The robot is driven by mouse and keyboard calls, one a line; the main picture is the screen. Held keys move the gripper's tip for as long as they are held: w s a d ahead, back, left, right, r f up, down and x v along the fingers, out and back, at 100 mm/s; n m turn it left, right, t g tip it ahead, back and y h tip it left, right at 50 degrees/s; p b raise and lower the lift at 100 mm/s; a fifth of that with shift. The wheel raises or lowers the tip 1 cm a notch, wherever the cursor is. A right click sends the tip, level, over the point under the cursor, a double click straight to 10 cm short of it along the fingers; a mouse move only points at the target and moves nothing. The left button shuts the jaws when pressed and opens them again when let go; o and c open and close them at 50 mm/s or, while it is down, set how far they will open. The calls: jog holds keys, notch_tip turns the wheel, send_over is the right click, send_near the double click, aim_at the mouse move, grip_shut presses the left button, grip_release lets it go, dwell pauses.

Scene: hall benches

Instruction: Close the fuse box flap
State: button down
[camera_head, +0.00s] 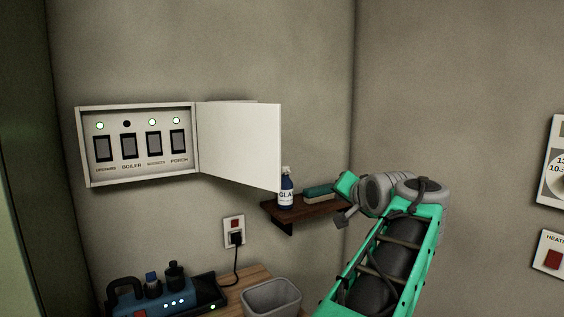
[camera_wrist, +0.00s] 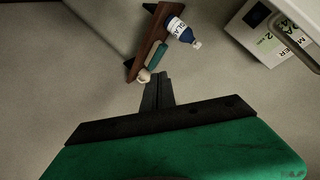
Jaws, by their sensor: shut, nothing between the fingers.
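The fuse box (camera_head: 138,146) is mounted on the wall at left in the head view, with several labelled switches showing. Its white flap (camera_head: 238,145) is hinged at the right side and stands wide open, swung out to the right. My gripper (camera_wrist: 157,78) is shut and empty in the wrist view. In the head view my arm's end is right of and below the flap, apart from it; the fingertips are not clear there.
A brown wall shelf (camera_head: 292,208) below the flap carries a blue bottle (camera_head: 286,190) and a green item (camera_head: 319,191). A small pale round thing (camera_wrist: 143,76) shows near my fingertips. Below are a socket (camera_head: 234,231), a grey bin (camera_head: 271,297) and a bench (camera_head: 243,286).

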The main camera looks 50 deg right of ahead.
jog(key=w+a+r+m+t, duration=0.3)
jog(key=r+m, duration=0.1)
jog(key=r, duration=0.2)
jog(key=w+a+r+m+t, duration=0.3)
jog(key=r, duration=0.4)
jog(key=w+p, duration=0.2)
jog(key=w, duration=0.7)
jog(key=shift+w+d+y, duration=0.2)
jog(key=shift+d+y, duration=0.1)
jog(key=shift+d, duration=0.05)
jog(key=shift+f, duration=0.1)
jog(key=shift+s, duration=0.1)
